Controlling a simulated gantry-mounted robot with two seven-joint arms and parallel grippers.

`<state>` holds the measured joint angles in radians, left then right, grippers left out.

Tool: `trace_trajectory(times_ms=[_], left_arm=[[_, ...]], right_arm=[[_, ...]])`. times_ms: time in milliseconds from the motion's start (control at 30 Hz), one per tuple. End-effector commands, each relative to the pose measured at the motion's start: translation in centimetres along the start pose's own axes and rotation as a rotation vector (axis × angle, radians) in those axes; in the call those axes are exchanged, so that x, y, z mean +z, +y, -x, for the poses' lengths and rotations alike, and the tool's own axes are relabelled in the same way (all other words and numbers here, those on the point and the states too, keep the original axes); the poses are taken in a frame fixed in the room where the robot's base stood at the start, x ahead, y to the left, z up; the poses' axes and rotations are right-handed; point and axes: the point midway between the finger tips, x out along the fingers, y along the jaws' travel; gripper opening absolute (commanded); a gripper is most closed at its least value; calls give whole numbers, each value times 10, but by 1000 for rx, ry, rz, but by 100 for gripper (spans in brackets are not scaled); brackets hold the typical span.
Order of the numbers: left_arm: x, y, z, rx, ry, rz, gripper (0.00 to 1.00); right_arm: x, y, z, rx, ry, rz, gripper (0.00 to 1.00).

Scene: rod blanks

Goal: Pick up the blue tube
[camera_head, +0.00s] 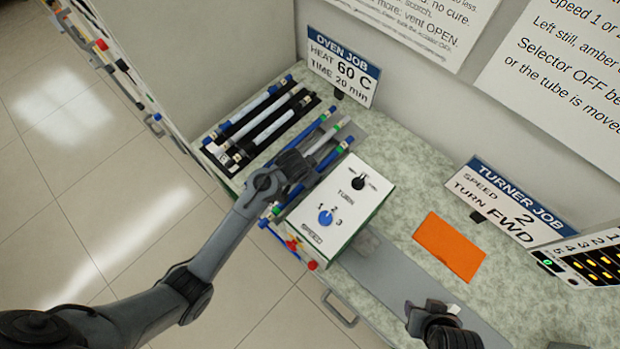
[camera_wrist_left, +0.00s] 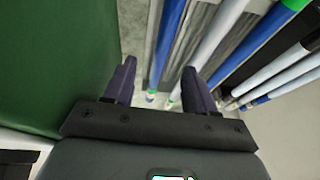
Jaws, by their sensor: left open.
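Several blue tubes are in view. In the head view, one blue tube with green bands (camera_head: 312,129) lies beside my left gripper (camera_head: 297,167), and another (camera_head: 333,156) lies on its other side, near the white box. In the left wrist view, my left gripper (camera_wrist_left: 158,70) is open. A blue tube (camera_wrist_left: 166,42) with a green-banded end runs between and beyond its fingers, with a pale tube (camera_wrist_left: 212,45) beside it. Neither looks clamped. Which blue tube is meant is unclear. My right gripper (camera_head: 434,314) is at the bottom right; its jaws are unclear.
A white and green turner box (camera_head: 358,207) with knobs stands close right of my left gripper. A black tray (camera_head: 239,156) holding several tubes lies to its left. An orange sheet (camera_head: 449,245) lies on the counter. A keypad panel (camera_head: 590,262) stands at the far right.

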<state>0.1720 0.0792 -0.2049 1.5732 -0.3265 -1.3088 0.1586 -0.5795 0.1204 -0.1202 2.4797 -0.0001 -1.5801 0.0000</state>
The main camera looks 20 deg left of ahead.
Motion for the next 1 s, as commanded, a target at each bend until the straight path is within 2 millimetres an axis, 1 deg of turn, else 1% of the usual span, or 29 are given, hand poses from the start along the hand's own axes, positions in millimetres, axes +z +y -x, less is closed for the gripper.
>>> trace_trajectory(times_ms=[33, 100, 367, 600, 700, 800, 1000], left_arm=[[0, 0, -7, 0, -1, -1, 56], [0, 0, -14, 0, -1, 0, 56], [1, -2, -28, -1, -1, 0, 56], [2, -5, -59, -1, -2, -1, 56], [2, -5, -67, -1, 0, -1, 56], [2, -5, -71, -2, 0, 0, 56], [2, -5, -71, -2, 1, 0, 56]], right_arm=[[1, 0, -2, -1, 0, -1, 43], [1, -1, -3, -2, 0, -2, 43], [2, -1, -4, -2, 0, -3, 43], [3, -1, -9, -2, 0, -3, 43], [4, -1, -10, -2, 0, -3, 43], [4, -1, -10, -2, -1, -2, 43], [4, 0, -10, 0, -1, 0, 43]])
